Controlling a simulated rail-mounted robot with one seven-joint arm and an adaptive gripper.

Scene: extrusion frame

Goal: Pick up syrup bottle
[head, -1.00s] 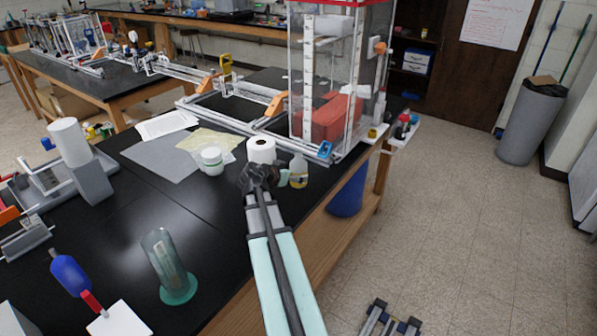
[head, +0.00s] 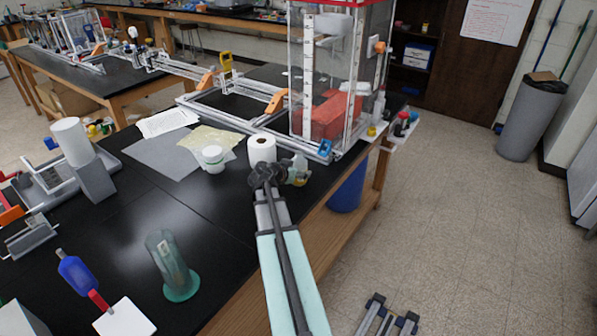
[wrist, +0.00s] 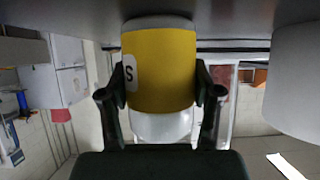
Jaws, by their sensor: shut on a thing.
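The syrup bottle (wrist: 158,70) has a yellow label and pale ends. It fills the middle of the wrist view, which appears upside down, with the dark tabletop along the top. My gripper (wrist: 160,92) has one finger on each side of the bottle, closed on its labelled part. In the head view the bottle (head: 300,181) is near the table's right edge, partly hidden by my gripper (head: 280,176). Its base is at or very near the tabletop; I cannot tell if there is a gap.
The clear-walled frame (head: 335,85) rises behind. A green-tinted cylinder (head: 172,265) stands nearer on the black table (head: 125,225).

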